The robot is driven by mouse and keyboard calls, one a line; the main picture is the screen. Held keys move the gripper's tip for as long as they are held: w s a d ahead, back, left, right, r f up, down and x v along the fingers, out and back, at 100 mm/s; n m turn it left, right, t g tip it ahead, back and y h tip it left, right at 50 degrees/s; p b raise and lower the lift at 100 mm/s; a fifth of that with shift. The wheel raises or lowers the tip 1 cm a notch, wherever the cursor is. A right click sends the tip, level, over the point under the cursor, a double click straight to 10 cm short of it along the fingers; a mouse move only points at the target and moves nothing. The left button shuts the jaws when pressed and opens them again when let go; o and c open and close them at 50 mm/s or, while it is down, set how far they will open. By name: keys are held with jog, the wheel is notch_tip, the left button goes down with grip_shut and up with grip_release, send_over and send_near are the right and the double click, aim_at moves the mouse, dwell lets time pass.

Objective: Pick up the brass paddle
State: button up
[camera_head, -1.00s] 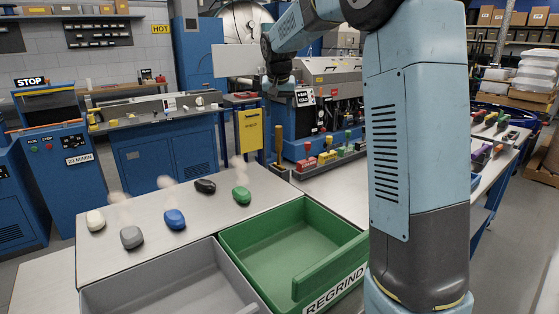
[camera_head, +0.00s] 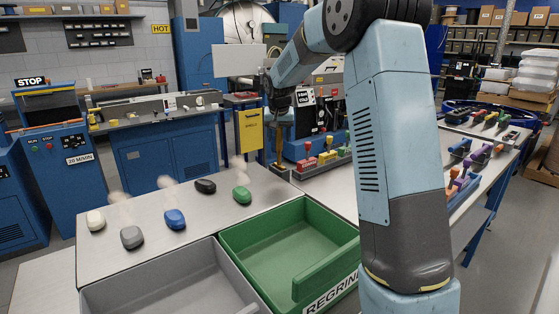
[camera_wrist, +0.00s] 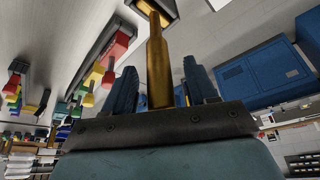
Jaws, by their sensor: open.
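In the wrist view my gripper (camera_wrist: 160,84) is open, with one finger on each side of the handle and gaps visible.
Red, yellow and green-handled paddles (camera_head: 328,157) stand in the rack just right of the brass one. Several coloured lumps (camera_head: 175,219) lie on the table to the left. A green REGRIND bin (camera_head: 290,245) and a grey bin (camera_head: 165,285) are in front.

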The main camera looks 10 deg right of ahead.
jog(key=shift+w+f, duration=0.2)
jog(key=shift+f, duration=0.35)
jog(key=c, duration=1.1)
